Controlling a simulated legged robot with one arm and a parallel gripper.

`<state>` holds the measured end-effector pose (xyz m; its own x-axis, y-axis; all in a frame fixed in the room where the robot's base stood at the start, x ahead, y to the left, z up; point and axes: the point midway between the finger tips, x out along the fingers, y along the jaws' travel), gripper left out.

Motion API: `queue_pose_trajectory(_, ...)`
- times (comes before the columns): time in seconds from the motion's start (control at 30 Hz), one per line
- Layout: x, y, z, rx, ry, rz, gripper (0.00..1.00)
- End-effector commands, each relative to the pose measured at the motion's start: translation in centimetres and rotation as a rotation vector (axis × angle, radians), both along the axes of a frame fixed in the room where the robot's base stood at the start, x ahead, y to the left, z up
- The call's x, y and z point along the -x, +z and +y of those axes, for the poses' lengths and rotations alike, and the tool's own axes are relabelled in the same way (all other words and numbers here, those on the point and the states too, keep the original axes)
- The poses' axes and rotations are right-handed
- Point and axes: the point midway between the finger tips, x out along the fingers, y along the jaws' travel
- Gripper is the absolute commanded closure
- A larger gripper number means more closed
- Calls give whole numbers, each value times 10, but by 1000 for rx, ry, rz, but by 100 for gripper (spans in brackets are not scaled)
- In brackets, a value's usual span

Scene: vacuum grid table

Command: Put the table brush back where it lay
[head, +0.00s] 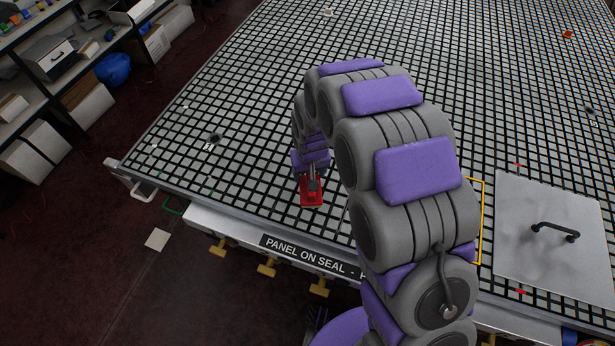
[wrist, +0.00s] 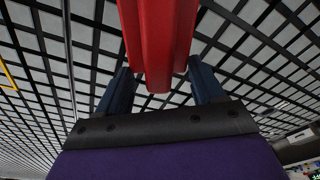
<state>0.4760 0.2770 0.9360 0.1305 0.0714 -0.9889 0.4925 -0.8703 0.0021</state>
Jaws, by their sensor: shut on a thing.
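The red table brush (head: 311,193) is near the front edge of the grid table (head: 250,120), at the end of my arm. In the head view my gripper (head: 312,180) is small and partly merges with the brush. In the wrist view my gripper (wrist: 158,72) has its two dark blue fingers on either side of the red brush handle (wrist: 160,35), shut on it. The bristles are hidden in the wrist view. I cannot tell whether the brush touches the grid or hangs just above it.
A grey panel with a black handle (head: 510,255) lies on the table at the right. A yellow outline (head: 482,215) shows beside it, partly behind my arm. Yellow taps (head: 268,266) line the front edge. Shelves (head: 60,80) stand at the left. The grid around the brush is mostly clear.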

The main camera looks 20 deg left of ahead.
Motion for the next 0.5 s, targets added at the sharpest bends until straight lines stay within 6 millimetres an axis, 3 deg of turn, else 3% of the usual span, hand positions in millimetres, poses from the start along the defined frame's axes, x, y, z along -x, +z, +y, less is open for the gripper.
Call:
queue_pose_trajectory(0.13,-5,-3,7,2,2,0,76)
queue_pose_trajectory(0.33,-4,-35,7,5,1,2,76)
queue_pose_trajectory(0.5,-4,-37,5,2,1,1,76)
